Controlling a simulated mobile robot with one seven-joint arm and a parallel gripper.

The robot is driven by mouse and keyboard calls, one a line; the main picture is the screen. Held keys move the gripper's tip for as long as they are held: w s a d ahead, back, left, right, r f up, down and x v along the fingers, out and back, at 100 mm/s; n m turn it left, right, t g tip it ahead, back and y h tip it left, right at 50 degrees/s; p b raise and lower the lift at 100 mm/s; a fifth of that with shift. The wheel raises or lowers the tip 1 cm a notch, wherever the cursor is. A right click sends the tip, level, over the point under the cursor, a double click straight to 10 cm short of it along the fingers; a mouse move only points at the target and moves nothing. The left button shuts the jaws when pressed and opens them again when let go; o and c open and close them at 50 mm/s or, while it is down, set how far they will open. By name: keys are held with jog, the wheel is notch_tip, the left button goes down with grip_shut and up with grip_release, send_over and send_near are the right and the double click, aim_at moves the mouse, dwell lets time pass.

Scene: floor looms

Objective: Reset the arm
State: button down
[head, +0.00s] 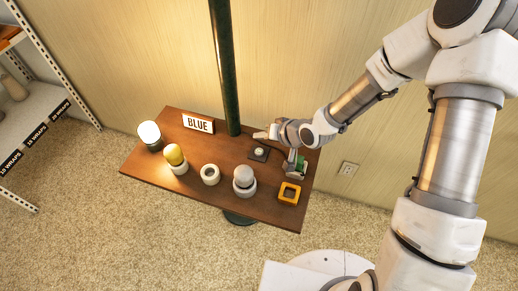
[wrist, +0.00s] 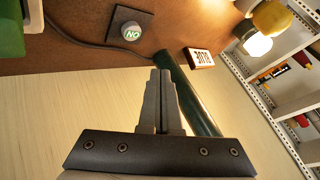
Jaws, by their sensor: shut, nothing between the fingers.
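My gripper (head: 262,135) is over the back right part of the brown table, near the dark post. In the wrist view its grey fingers (wrist: 161,100) are together with nothing between them. A button on a dark pad (head: 259,152) is on the table close to the gripper. It shows in the wrist view with upside-down lettering on its pale top (wrist: 131,33). The fingers appear apart from the button, sign and post.
The table (head: 225,149) holds a BLUE sign (head: 198,123), a glowing bulb (head: 149,132), a yellow bulb (head: 174,155), an empty white holder (head: 210,174), a grey-white bulb (head: 244,177) and an orange square holder (head: 289,194). A green post (head: 224,65) rises behind. Shelves (head: 38,105) stand left.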

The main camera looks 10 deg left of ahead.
dwell(0.6)
jog(key=d+r+t+h+p, duration=0.2)
jog(key=d+r+h+p, duration=0.5)
jog(key=d+r, duration=1.45)
jog(key=s+d+r+m+p, duration=0.1)
jog(key=s+d+r, duration=0.1)
jog(key=s+r, duration=0.7)
jog(key=s+d+r+m+h+p, duration=0.1)
jog(key=s+d+r+m+p, duration=0.1)
jog(key=s+r, duration=0.7)
jog(key=shift+s+d+r+g, duration=0.2)
jog(key=shift+s+d+g, duration=0.05)
jog(key=shift+g, duration=0.15)
